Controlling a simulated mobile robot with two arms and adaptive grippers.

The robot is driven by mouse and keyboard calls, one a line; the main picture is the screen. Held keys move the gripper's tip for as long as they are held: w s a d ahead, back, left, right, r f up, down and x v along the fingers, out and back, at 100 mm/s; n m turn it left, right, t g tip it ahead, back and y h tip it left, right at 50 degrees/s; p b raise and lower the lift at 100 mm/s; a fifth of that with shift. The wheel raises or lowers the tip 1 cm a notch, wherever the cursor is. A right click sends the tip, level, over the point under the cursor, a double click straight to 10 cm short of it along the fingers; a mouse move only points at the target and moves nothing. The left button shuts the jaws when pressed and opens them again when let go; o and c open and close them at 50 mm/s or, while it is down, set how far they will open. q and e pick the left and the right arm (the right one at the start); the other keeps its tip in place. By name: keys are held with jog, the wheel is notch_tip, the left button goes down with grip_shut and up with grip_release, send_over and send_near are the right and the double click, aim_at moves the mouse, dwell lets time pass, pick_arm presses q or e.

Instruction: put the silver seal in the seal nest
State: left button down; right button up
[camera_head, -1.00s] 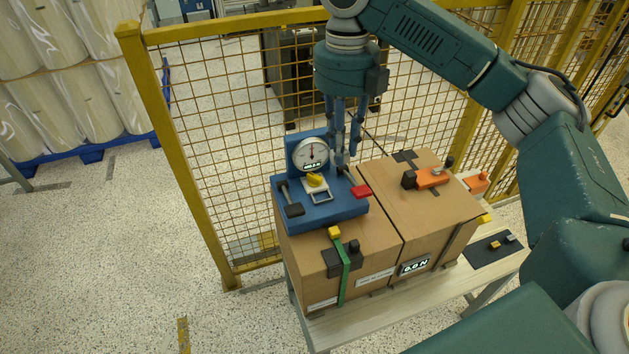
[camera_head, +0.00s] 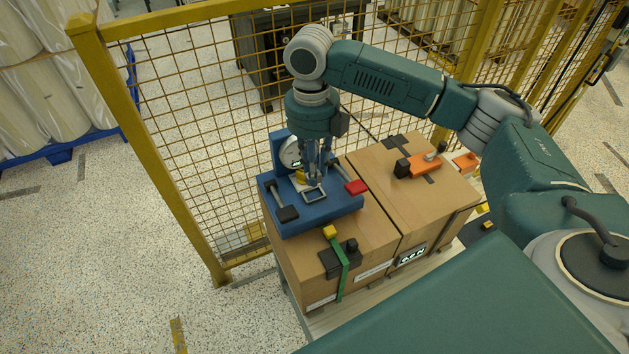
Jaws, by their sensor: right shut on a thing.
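My right gripper (camera_head: 316,172) points down over the blue gauge fixture (camera_head: 336,209) on the left carton. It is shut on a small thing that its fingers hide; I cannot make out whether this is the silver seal. A silver rectangular loop (camera_head: 315,196) shows just below the fingertips. A yellow knob (camera_head: 300,177) is partly hidden behind the fingers, and so is the round dial (camera_head: 290,153). I cannot tell which part of the fixture is the seal nest. My left gripper is not in view.
A red-ended lever (camera_head: 356,187) and a black-ended lever (camera_head: 288,214) flank the fixture. A green strap (camera_head: 340,262) crosses the left carton (camera_head: 306,268). An orange tool (camera_head: 425,165) lies on the right carton (camera_head: 377,178). A yellow mesh fence (camera_head: 190,165) stands close behind.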

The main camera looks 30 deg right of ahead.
jog(key=shift+s+f, duration=0.1)
jog(key=shift+f, duration=0.6)
notch_tip(320, 180, down, 4)
jog(key=shift+r+p, duration=0.25)
jog(key=shift+p, duration=0.15)
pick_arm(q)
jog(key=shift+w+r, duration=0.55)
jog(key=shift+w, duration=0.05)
pick_arm(e)
jog(key=shift+f, duration=0.35)
jog(key=o, duration=0.8)
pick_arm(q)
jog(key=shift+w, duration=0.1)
pick_arm(e)
jog(key=shift+o, duration=0.7)
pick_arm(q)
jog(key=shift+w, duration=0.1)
